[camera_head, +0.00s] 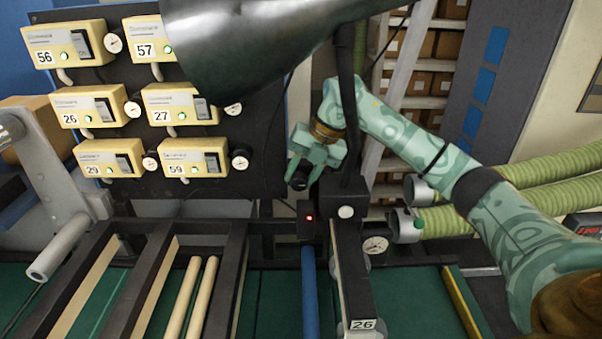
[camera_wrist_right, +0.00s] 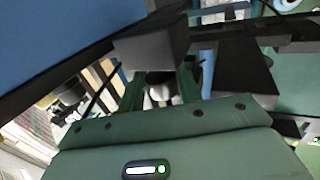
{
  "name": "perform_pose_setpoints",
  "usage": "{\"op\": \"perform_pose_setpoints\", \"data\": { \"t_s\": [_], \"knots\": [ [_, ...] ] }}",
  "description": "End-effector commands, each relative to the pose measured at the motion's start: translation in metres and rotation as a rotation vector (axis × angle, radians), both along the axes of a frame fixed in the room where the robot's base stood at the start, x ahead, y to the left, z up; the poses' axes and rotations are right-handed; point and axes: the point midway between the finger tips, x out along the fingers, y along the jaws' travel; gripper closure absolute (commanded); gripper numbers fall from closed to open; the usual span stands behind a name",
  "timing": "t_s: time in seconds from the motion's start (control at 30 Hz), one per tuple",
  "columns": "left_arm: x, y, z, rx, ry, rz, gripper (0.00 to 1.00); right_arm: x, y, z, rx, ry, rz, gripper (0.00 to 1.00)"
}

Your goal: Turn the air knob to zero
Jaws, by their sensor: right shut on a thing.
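My right gripper (camera_head: 304,172) reaches in from the right to the upright machine frame, just right of the panel of cream boxes. Its jaws are shut on a small dark knob (camera_head: 297,183), probably the air knob, which is mostly hidden by the fingers. In the right wrist view, the two green fingers of the gripper (camera_wrist_right: 161,88) stand on either side of a small pale and dark part (camera_wrist_right: 160,94). No scale or pointer on the knob can be read. My left gripper is not in view.
Cream control boxes (camera_head: 105,162) with numbers and small gauges fill the dark panel at left. A large dark tapered shape (camera_head: 250,45) covers the panel's upper right. A black post (camera_head: 346,100) stands close to my right gripper. A gauge (camera_head: 376,245) and green hoses (camera_head: 530,180) are at right.

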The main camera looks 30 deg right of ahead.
Motion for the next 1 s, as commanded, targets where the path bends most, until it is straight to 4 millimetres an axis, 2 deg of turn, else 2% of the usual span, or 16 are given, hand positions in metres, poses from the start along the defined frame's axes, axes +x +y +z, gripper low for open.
{"op": "perform_pose_setpoints", "data": {
  "t_s": [0.67,0.7,0.73,1.0],
  "knots": [
    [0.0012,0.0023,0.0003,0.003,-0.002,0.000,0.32,-0.0021,0.0027,-0.0001,0.007,0.009,0.005,0.89],
    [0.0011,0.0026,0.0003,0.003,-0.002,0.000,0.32,-0.0021,0.0026,-0.0002,0.007,0.009,0.005,0.63],
    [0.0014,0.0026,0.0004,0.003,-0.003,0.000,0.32,-0.0019,0.0026,-0.0001,0.007,0.009,0.005,0.57],
    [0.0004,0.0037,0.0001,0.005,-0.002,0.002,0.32,-0.0010,0.0010,0.0003,0.003,0.005,0.002,0.57]
  ]
}}
